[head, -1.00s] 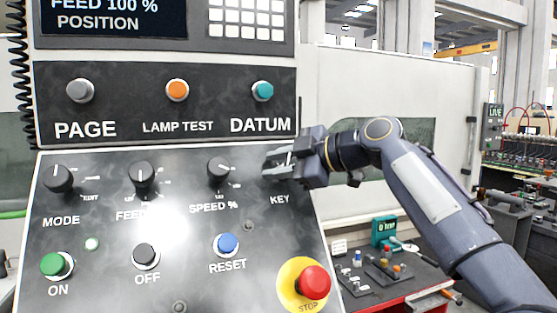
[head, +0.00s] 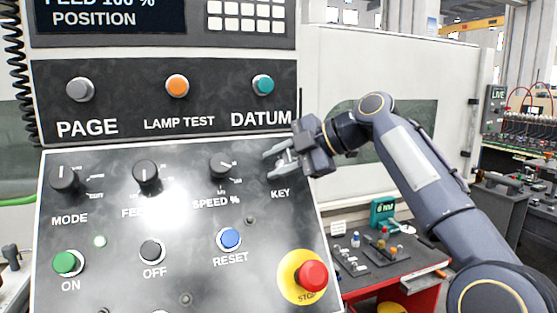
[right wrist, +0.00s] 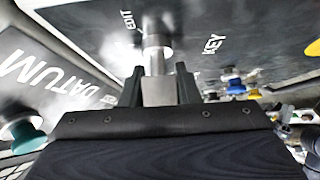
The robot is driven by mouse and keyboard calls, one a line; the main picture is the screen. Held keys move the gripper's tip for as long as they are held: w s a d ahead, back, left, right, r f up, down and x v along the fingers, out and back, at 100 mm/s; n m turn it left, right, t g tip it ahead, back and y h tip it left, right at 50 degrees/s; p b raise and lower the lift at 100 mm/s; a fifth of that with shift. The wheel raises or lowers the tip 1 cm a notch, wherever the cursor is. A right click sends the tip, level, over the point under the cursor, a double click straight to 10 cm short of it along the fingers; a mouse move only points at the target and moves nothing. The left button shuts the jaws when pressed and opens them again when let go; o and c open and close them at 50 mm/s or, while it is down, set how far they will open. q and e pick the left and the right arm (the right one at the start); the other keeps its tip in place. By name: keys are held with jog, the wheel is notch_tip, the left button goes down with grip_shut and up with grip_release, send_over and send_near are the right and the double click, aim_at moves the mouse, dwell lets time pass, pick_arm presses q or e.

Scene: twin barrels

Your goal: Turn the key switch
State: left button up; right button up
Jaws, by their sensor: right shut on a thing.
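The key switch (right wrist: 157,45) is a silver barrel on the dark, sloping panel, with "EDIT" and "KEY" printed beside it in the right wrist view. A flat metal key (right wrist: 156,90) stands out from it. My right gripper (right wrist: 158,78) is shut on the key, with one dark finger on each side. In the head view my right gripper (head: 271,164) reaches in from the right just above the "KEY" label, and its fingers hide most of the switch. My left gripper is not in view.
The SPEED % knob (head: 221,166) is close to the left of my right gripper. The teal DATUM button (head: 263,85) is above it and the red STOP button (head: 312,275) below. A red bench (head: 385,285) with small items stands at the lower right.

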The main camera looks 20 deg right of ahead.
aim_at(291, 157)
jog(key=o, duration=1)
jog(key=v, duration=0.7)
jog(key=shift+s+d+r, duration=0.15)
jog(key=shift+s+d, duration=0.1)
